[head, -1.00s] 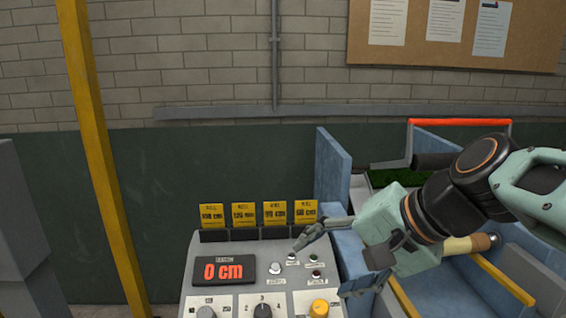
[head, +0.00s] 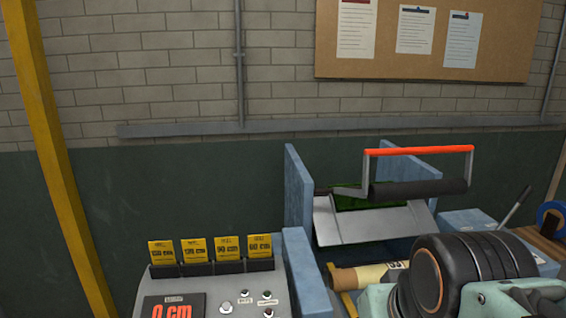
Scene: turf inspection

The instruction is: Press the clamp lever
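A thick black grip (head: 420,190) sits on a grey arm across the machine, below a red-orange bar (head: 418,150). A thin grey lever (head: 515,207) stands tilted on a pale blue block (head: 468,222) further right. No label shows which of these is the clamp lever. My arm enters at the lower right, in front of the machine. My gripper's fingers are out of view below the picture, so their opening and any contact are hidden.
A control console (head: 222,287) with yellow cards and a red display stands at the lower left. Blue upright plates (head: 298,190) flank a grey sloped tray (head: 370,227) with green turf. A tan roll (head: 365,276) lies beside my arm. A yellow post (head: 60,170) stands left.

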